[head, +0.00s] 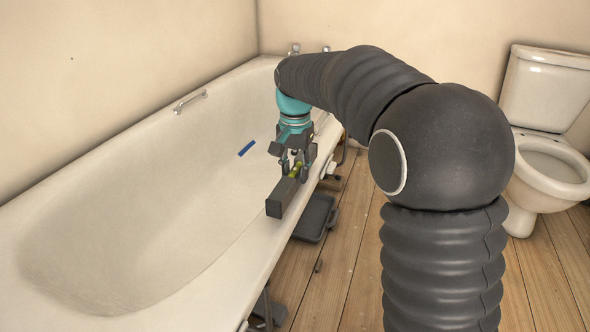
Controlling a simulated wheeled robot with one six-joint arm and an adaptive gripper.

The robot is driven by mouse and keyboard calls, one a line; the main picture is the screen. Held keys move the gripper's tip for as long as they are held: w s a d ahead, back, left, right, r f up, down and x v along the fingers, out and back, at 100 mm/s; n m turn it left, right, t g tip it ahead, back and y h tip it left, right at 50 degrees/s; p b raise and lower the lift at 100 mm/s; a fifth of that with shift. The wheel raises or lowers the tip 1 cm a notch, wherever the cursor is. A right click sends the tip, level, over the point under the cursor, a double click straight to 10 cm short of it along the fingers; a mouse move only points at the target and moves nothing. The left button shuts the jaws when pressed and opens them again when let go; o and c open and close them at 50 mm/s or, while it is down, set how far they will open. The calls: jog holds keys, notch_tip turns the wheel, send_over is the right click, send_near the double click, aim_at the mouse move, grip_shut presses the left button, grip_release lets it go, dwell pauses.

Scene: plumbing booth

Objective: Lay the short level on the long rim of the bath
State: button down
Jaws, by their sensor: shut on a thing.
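The short level (283,197) is a dark bar with a yellow-green vial part near its middle. My gripper (296,168) points down and is shut on the level. The level lies along the direction of the long rim (255,255) of the white bath (130,215), over or on the near long side. I cannot tell whether its underside touches the rim. My gripper hides part of the level's far end.
A blue strip (247,148) lies inside the bath. A grab handle (190,100) is on the bath's far side. A dark tray (315,220) is on the wooden floor (350,255) beside the bath. A toilet (545,130) stands at the right.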

aim_at(295, 168)
jog(key=shift+f, duration=0.2)
jog(key=shift+f+b, duration=0.45)
jog(key=shift+f, duration=0.35)
jog(key=shift+f, duration=0.15)
jog(key=c, duration=0.7)
grip_release()
notch_tip(295, 168, up, 12)
